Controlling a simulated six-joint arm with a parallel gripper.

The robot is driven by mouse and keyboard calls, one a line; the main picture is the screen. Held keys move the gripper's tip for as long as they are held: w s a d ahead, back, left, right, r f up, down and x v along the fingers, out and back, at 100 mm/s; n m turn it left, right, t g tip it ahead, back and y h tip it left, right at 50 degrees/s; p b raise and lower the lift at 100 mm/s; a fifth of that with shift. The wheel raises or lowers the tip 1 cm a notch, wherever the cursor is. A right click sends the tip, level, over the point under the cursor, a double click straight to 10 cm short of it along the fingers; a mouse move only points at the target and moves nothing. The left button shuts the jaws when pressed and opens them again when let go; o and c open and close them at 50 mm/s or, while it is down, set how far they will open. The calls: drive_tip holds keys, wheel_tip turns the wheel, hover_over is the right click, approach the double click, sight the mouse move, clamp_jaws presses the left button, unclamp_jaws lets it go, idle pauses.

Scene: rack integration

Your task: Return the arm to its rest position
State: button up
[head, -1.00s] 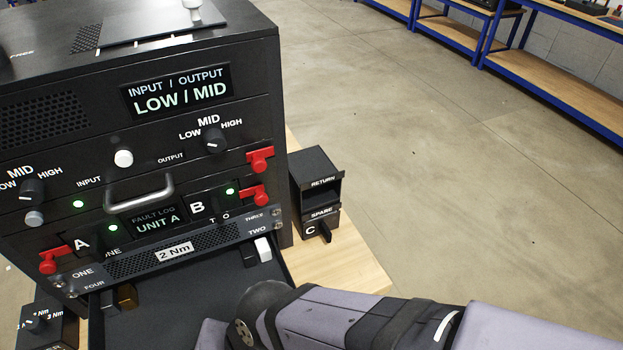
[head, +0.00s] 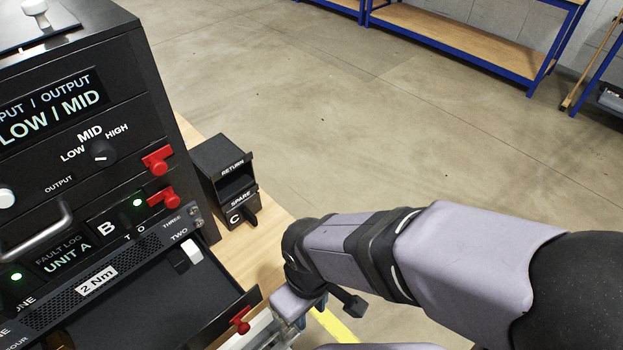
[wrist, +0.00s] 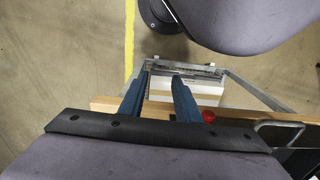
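My arm (head: 365,255) crosses the lower right of the head view, in front of the rack unit and over the table's edge. My gripper (wrist: 159,80) shows in the wrist view as two blue fingers set apart, with nothing held between them. Beyond the fingers are a metal frame and a white surface below the wooden table edge. In the head view the fingers are mostly hidden or cut off at the bottom.
The black rack unit (head: 90,170) stands at left, its drawer (head: 160,300) out, with a red knob (head: 240,322). A black RETURN/SPARE holder (head: 228,180) stands beside it on the wooden table (head: 275,228). Open floor (head: 300,110) lies beyond; blue-framed benches (head: 470,55) stand at the back.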

drive_tip(key=w+d+m, duration=0.2)
drive_tip(key=d+m, duration=0.2)
drive_tip(key=d, duration=0.4)
drive_tip(key=w+d+m, duration=0.3)
drive_tip(key=d+m, duration=0.1)
drive_tip(key=d, duration=0.3)
drive_tip(key=shift+w+d+m, duration=0.3)
drive_tip(key=shift+d, duration=0.05)
wheel_tip(320, 180, down, 8)
drive_tip(key=b, duration=0.8)
drive_tip(key=shift+r, duration=0.15)
idle(0.6)
